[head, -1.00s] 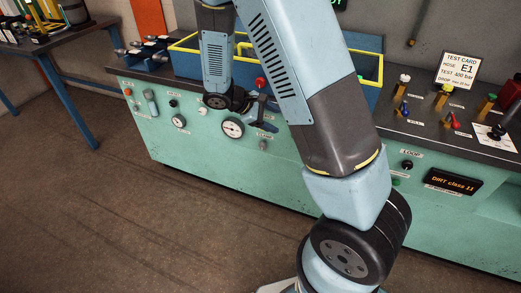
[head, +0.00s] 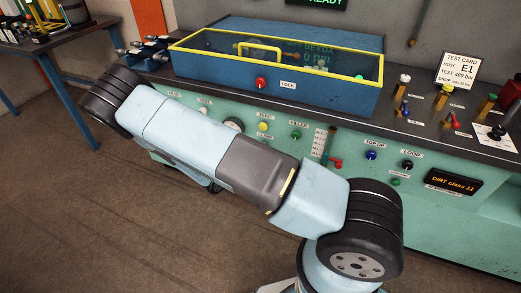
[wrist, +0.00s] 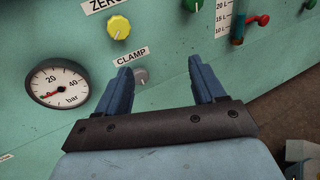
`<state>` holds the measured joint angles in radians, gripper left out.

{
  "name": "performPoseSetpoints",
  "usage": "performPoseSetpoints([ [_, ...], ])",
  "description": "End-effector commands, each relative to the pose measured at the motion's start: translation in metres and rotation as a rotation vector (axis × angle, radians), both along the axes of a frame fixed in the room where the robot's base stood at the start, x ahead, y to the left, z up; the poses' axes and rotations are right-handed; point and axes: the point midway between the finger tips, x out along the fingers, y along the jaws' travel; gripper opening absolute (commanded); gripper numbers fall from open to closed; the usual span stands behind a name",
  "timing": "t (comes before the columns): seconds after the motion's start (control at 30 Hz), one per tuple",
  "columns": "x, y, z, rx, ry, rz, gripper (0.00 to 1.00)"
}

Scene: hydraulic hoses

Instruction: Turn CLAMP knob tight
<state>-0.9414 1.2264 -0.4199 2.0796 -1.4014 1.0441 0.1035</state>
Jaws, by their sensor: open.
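In the wrist view the grey CLAMP knob (wrist: 141,76) sits on the green panel under its CLAMP label (wrist: 132,54). My gripper (wrist: 160,67) is open, with its two blue fingers pointing at the panel. The knob shows just right of the left finger's tip, inside the gap between the fingers and off-centre to the left. Nothing is held. I cannot tell whether the finger touches the knob. In the head view my arm hides the knob and the gripper's fingers.
A pressure gauge (wrist: 58,83) is left of the CLAMP knob, and a yellow knob (wrist: 119,27) is above it. A green knob (wrist: 193,4) and a red-handled valve (wrist: 262,20) are to the right. A blue box with a yellow-framed clear lid (head: 280,93) stands on the bench above.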

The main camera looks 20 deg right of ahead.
Motion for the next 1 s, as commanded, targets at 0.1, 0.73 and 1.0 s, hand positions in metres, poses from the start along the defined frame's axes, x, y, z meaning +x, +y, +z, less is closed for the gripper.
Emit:
performPoseSetpoints([
  [0.1, 0.001, 0.005, -0.028, -0.087, 0.042, 0.099, 0.69],
  [0.73, 0.010, 0.014, -0.094, -0.296, 0.147, 0.362, 0.69],
  [1.0, 0.043, -0.012, -0.094, -0.296, 0.147, 0.358, 0.69],
])
